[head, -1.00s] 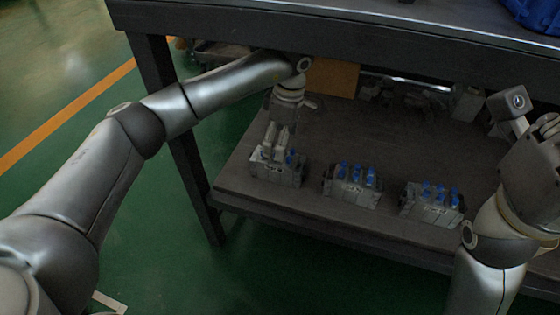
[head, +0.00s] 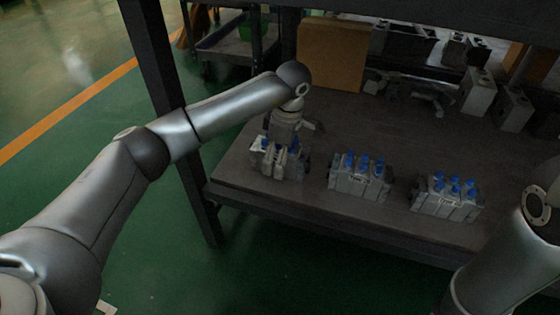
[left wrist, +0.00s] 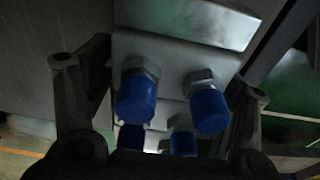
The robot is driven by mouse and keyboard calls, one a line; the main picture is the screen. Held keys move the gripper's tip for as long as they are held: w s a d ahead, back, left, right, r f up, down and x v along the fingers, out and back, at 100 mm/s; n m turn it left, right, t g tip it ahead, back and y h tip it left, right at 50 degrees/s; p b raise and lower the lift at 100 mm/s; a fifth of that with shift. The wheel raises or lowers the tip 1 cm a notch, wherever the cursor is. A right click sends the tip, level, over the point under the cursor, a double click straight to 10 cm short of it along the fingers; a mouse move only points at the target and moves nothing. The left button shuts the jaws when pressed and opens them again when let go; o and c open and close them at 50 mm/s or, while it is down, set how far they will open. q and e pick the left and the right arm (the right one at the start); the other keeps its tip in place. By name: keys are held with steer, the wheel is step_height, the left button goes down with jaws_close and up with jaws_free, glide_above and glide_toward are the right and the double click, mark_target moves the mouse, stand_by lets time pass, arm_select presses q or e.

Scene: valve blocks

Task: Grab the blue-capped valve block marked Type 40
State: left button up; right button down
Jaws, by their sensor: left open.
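Three grey valve blocks with blue caps stand in a row on the lower shelf: a left block (head: 275,166), a middle block (head: 358,180) and a right block (head: 446,198). Any Type 40 mark is too small to read. My left gripper (head: 280,156) is open and reaches down over the left block, hiding part of it. In the left wrist view, its fingers (left wrist: 160,105) stand apart on either side of a block with blue caps (left wrist: 137,98) and a bare metal face. I cannot tell whether they touch it. My right gripper is not in view.
The dark lower shelf (head: 345,125) has free room behind the blocks. A brown board (head: 332,55) and grey metal parts (head: 478,92) stand at its back. A table leg (head: 165,90) rises close to my left arm.

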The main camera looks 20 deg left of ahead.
arm_select(q)
jaws_close()
stand_by(0.6)
steer(key=shift+w+r, duration=0.1)
